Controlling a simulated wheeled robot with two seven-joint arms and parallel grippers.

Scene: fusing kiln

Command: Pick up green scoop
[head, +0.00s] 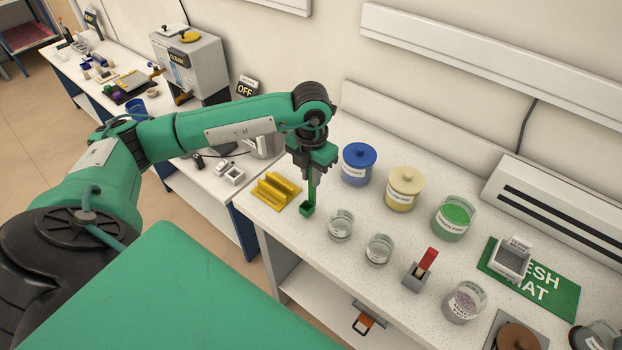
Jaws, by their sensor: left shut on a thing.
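My left gripper (312,168) points down over the left part of the white speckled bench (330,265). It is shut on the green scoop (309,200), which hangs upright below the jaws with its small square cup at the lower end. The top of the scoop's handle is hidden between the jaws. The cup shows close to the bench top, just right of a yellow rack (273,191); I cannot tell whether it touches the bench. My right gripper is not in view.
Jars with blue (358,163), cream (403,188) and green (452,217) tops stand behind. Two clear glass jars (341,224) (379,249), a holder with a red-handled tool (425,262) and a green mat (552,292) lie to the right. Bare bench shows in front.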

